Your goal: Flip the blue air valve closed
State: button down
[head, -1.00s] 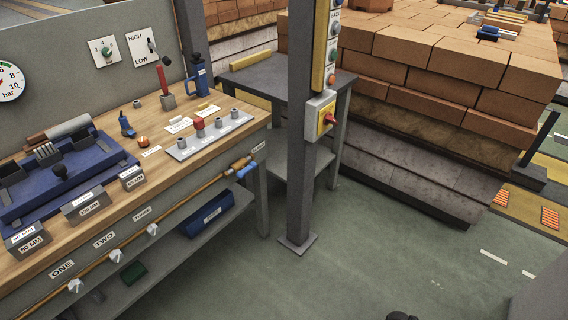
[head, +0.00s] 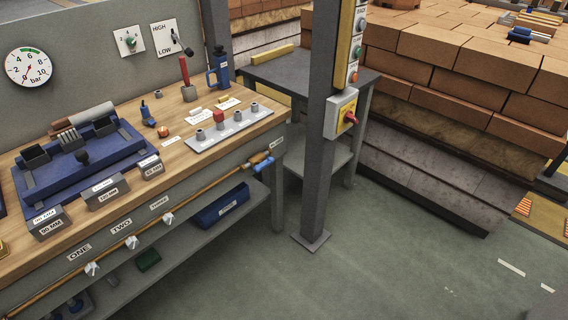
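The blue air valve (head: 263,167) is on the front of the workbench, at the right end of the copper-coloured pipe (head: 185,210). Its blue handle sits just below a brass fitting (head: 258,158) and seems to lie roughly along the pipe. The handle is small in this view, so its exact angle is hard to tell. Nothing touches the valve. My gripper is not in view.
Along the pipe are several pale taps (head: 131,242) labelled ONE, TWO, THREE. A lower shelf holds a blue bin (head: 220,207). A grey post (head: 318,170) with a control box (head: 341,114) stands right of the bench. Green floor (head: 380,260) in front is clear.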

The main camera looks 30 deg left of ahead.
aim_at(257, 168)
jog(key=z, duration=1.1)
jog(key=k, duration=0.2)
jog(key=u, duration=3.8)
jog(key=i, duration=0.6)
jog(key=u, duration=0.05)
